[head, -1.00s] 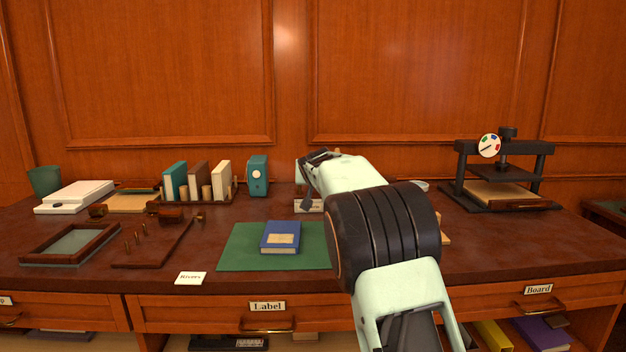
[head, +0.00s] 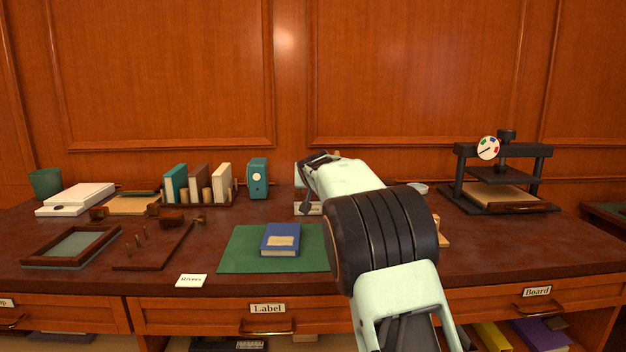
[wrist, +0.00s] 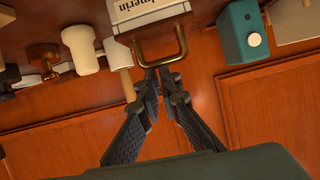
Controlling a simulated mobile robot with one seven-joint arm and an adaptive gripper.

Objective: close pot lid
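My gripper (wrist: 158,71) shows in the wrist view with its fingertips close together at the bar of a brass handle (wrist: 181,42). They appear shut on that bar. The handle is fixed below a pale label on a box-like piece (wrist: 143,17). In the head view my arm hides the gripper's tips and much of what stands behind it. No pot lid can be picked out for certain. A small pale round vessel (head: 421,188) shows partly behind my arm in the head view. A white cylinder (wrist: 82,50) shows left of the fingers in the wrist view.
A teal box (head: 258,178) stands left of my gripper, beside a book rack (head: 197,185). A blue book (head: 281,239) lies on a green mat (head: 238,252). A black press (head: 500,172) stands at the right. The right front of the desk is clear.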

